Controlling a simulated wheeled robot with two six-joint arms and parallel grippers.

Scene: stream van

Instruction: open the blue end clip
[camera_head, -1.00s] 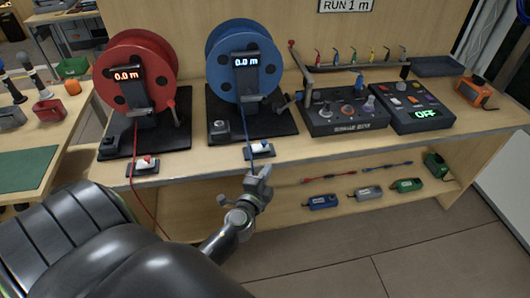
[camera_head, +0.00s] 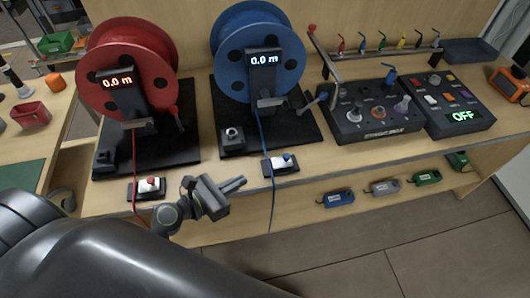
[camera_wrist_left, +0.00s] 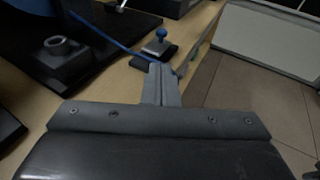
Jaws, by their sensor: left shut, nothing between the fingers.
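The blue end clip (camera_head: 282,165) is a small white block with a blue knob on a dark plate at the bench's front edge. The blue cable (camera_head: 264,140) runs down from the blue reel (camera_head: 232,65) to the clip and hangs below the edge. My left gripper (camera_head: 240,184) is shut and empty, just left of and in front of the clip, apart from it in the head view. In the left wrist view the shut fingers (camera_wrist_left: 161,85) point toward the clip's blue ball knob (camera_wrist_left: 161,33), which stands upright beyond the tips. My right gripper is out of view.
The red reel (camera_head: 105,70) and its red-knobbed clip (camera_head: 147,187) are to the left. A control panel (camera_head: 370,115) and a unit reading OFF (camera_head: 450,105) stand to the right. Several small boxes lie on the lower shelf, such as a blue one (camera_head: 338,199). Floor is clear in front.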

